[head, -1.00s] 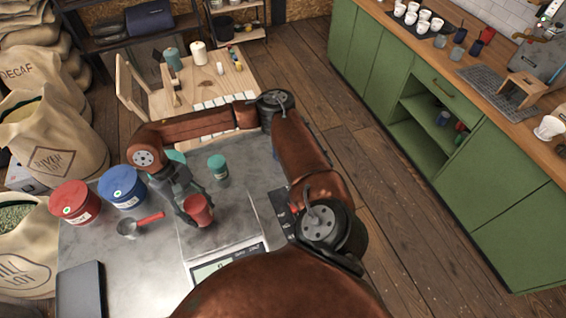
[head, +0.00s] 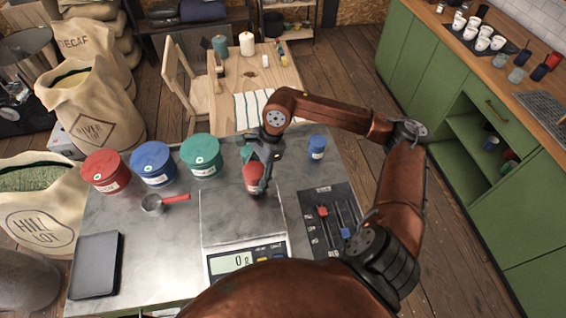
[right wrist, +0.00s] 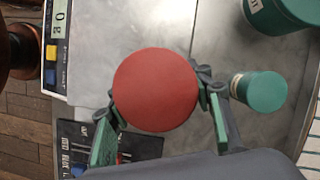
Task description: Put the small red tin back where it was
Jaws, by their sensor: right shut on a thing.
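The small red tin (head: 252,181) is between the fingers of my right gripper (head: 260,168), which is shut on it. It is over the back edge of the scale (head: 222,232); I cannot tell its height. In the right wrist view the round red lid of the tin (right wrist: 156,90) faces the camera, with a finger on either side. The small green tin (head: 246,152) is partly hidden behind the gripper; it shows fully in the right wrist view (right wrist: 262,91). The small blue tin (head: 317,148) stands at the right back of the table. My left gripper is not in view.
Large red (head: 106,172), blue (head: 153,164) and green (head: 201,156) tubs line the table's left back. A red-handled scoop (head: 160,203) and a dark tablet (head: 95,265) lie at left. A dark slider panel (head: 332,236) lies right of the scale, whose display reads 0 g.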

